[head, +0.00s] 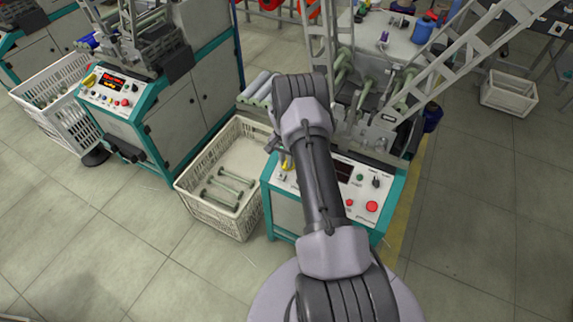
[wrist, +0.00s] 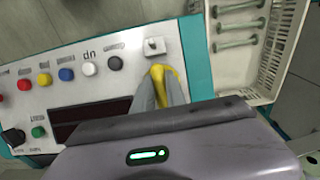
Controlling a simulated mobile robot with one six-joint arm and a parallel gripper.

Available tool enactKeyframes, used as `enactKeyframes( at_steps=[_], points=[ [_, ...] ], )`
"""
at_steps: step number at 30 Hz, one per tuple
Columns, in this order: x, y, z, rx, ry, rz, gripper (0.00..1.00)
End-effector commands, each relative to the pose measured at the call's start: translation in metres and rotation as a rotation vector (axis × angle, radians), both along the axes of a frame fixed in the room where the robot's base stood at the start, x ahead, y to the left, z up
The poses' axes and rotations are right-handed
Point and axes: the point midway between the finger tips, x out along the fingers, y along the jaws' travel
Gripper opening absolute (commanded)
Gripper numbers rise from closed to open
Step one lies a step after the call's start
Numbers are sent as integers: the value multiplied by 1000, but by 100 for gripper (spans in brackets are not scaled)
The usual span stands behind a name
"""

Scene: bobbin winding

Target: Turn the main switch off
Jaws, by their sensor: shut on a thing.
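The main switch has a yellow handle (wrist: 175,80), seen in the wrist view near the right end of the light control panel (wrist: 95,60). My gripper (wrist: 159,78) is shut on this handle, with grey fingers around it. The fingers hide part of the handle, so its exact angle is hard to tell. In the head view, a bit of the yellow handle (head: 287,163) shows at the panel's left, beside my arm. My arm hides much of the panel there. The panel's display (wrist: 90,118) is dark.
Coloured buttons (wrist: 45,80) line the panel. A cream crate (head: 216,211) with several green bobbins stands left of the machine. Another machine (head: 180,115) with a lit red display is at left. Metal frames rise behind the panel.

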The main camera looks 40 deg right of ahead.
Motion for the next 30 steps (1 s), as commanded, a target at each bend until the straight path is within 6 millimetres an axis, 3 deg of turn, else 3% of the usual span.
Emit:
enactKeyframes(
  at_steps=[15, 30],
  points=[
    [1, 1, -2, -62, 151, 351, 0],
    [0, 1, 0, -81, 198, 457, 0]
  ],
)
